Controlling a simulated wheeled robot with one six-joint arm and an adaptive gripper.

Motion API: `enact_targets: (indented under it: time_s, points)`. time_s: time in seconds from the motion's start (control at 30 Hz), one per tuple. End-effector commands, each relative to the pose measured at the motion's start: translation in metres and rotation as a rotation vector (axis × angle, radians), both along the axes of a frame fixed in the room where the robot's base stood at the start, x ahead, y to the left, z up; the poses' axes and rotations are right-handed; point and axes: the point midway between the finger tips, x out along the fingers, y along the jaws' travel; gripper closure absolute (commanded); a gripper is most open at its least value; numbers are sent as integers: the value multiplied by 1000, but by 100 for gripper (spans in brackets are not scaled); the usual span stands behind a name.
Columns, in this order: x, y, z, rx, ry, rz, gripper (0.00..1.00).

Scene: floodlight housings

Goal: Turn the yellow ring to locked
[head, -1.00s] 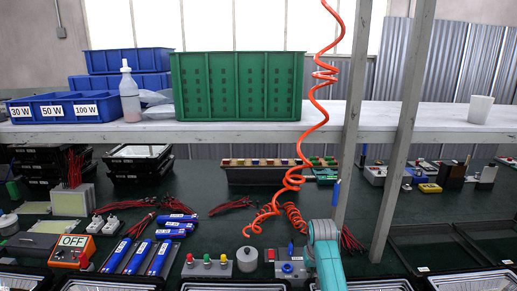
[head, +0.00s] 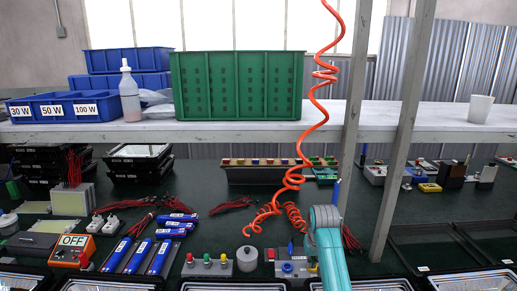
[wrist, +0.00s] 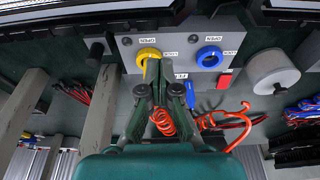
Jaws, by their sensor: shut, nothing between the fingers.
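The yellow ring (wrist: 148,54) sits on a grey panel (wrist: 187,80) in the wrist view, with small printed labels beside it that appear upside down. One reads OPEN and another seems to read LOCK. My gripper (wrist: 153,68) is shut and empty, its fingertips at the yellow ring's edge and hiding part of it. I cannot tell if they touch. A blue ring (wrist: 209,57) is on the same panel, to the right. In the head view my arm covers most of the yellow ring (head: 313,267); the blue ring (head: 287,267) shows beside it.
A red button (head: 270,254) and a grey cylinder (head: 247,259) stand left of the rings. An orange coiled hose (head: 292,180) hangs close behind my arm. A grey post (head: 350,120) rises behind it. Floodlight housings (head: 232,285) line the front edge.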

Motion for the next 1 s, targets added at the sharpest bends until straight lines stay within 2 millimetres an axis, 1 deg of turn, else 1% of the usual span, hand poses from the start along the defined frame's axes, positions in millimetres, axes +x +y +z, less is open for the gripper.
enact_targets:
  time_s: [0.03, 0.13, 0.47, 0.7, 0.77, 0.87, 1.0]
  points:
    - [0, 0, 4, 0, -1, 0, 100]
    - [0, 0, 8, 0, 1, 0, 100]
    - [0, -2, 10, 0, 1, -1, 100]
    - [5, -31, 18, 0, 1, -2, 100]
    - [5, -33, 16, 0, 2, -1, 100]
    - [4, -32, 8, 0, 3, 0, 100]
    - [4, -32, -7, 0, 4, 0, 100]
